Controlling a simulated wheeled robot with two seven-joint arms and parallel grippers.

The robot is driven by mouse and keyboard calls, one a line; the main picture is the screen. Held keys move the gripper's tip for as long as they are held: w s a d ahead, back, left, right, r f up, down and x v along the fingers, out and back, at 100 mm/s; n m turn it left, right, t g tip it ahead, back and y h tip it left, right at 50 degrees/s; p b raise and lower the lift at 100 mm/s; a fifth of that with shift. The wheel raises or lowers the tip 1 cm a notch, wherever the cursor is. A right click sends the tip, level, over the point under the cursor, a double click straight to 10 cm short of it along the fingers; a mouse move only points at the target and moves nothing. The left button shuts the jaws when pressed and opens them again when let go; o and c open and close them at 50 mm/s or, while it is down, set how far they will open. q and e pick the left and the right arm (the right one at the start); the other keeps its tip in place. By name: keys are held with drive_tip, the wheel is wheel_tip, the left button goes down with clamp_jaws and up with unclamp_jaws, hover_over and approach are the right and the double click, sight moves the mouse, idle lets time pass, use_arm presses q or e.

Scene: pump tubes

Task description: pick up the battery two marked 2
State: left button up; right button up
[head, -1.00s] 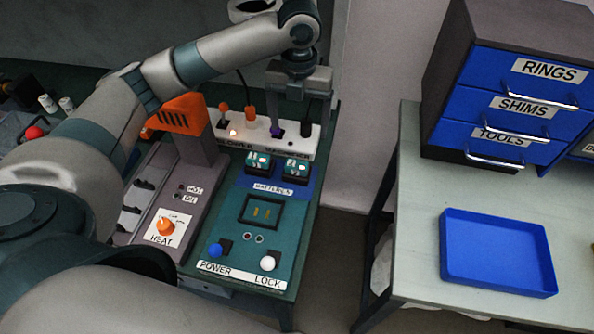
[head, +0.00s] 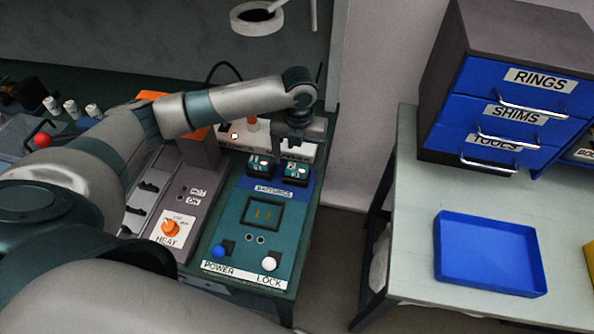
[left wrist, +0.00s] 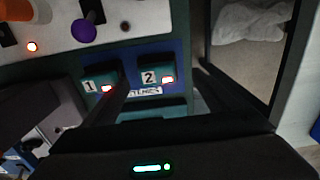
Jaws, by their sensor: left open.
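Battery two (head: 295,169), a dark teal block, sits at the right of the blue batteries panel (head: 305,186). In the left wrist view battery two (left wrist: 154,76) shows a white label marked 2 and a small red light. Battery one (head: 258,164) sits to its left; its label 1 shows in the left wrist view (left wrist: 96,84). My left gripper (head: 298,148) is open and points down just above and behind battery two. In the left wrist view its fingers straddle battery two, the left one passing between the batteries; contact cannot be told.
A white switch strip (left wrist: 62,42) with a purple knob (left wrist: 83,31) stands behind the batteries. The teal console (head: 235,240) holds POWER and LOCK knobs. A blue tray (head: 490,285) and a drawer cabinet (head: 510,90) stand on the right table, past a gap.

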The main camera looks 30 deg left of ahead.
sight(297, 167)
use_arm(q)
drive_tip(key=shift+f, duration=0.25)
drive_tip(key=shift+a+f+p, duration=0.1)
drive_tip(key=shift+f+p, duration=0.25)
drive_tip(key=shift+p, duration=0.05)
wheel_tip(297, 167, down, 3)
drive_tip(key=shift+s+a+f+p, duration=0.1)
drive_tip(key=shift+p, duration=0.7)
drive_tip(key=shift+f, duration=0.65)
drive_tip(key=c, duration=1.4)
